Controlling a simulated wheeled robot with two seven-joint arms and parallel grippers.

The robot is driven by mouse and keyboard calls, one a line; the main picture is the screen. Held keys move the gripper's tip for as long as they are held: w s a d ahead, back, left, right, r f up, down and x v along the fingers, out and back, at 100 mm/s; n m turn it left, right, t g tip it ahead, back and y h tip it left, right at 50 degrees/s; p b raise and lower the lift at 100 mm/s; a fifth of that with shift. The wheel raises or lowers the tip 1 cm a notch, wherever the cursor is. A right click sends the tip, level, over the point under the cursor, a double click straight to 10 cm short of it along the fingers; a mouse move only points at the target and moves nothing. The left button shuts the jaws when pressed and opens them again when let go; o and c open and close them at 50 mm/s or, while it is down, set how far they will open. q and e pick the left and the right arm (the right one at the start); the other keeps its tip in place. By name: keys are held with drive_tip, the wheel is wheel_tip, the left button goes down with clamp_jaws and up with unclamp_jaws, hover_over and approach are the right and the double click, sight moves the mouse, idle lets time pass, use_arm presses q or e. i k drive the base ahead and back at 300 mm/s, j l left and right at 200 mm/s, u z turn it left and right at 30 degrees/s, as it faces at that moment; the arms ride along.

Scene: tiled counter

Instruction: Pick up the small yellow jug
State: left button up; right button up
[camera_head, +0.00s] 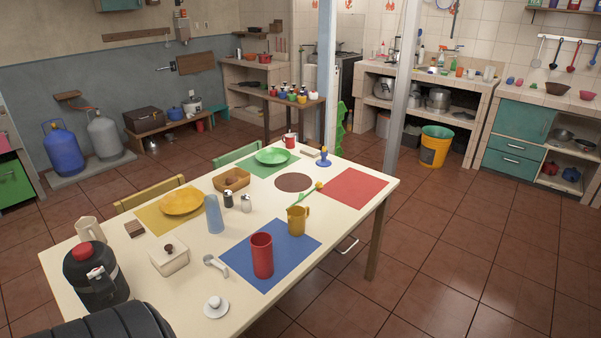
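The small yellow jug (296,221) stands upright on the back right part of the blue mat (286,272) on the white table (344,221). No gripper shows in the head view, so I cannot see whether either one is open or shut.
Left of the jug stand a blue glass (214,214), two shakers and a lidded white box (169,257). A black flask (95,275) with a red lid stands at the front left. A green-and-yellow utensil (308,193) lies behind the jug. The red mat (351,188) is bare.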

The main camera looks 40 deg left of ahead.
sight(300, 219)
drive_tip(key=i+u, duration=0.45)
drive_tip(key=i+l+u, duration=0.15)
drive_tip(key=i+u, duration=0.25)
drive_tip(key=i+l+u, duration=0.25)
drive_tip(key=u, duration=0.2)
drive_tip(key=i+l+u, duration=0.4)
drive_tip(key=k+j, duration=0.05)
drive_tip(key=k, duration=0.05)
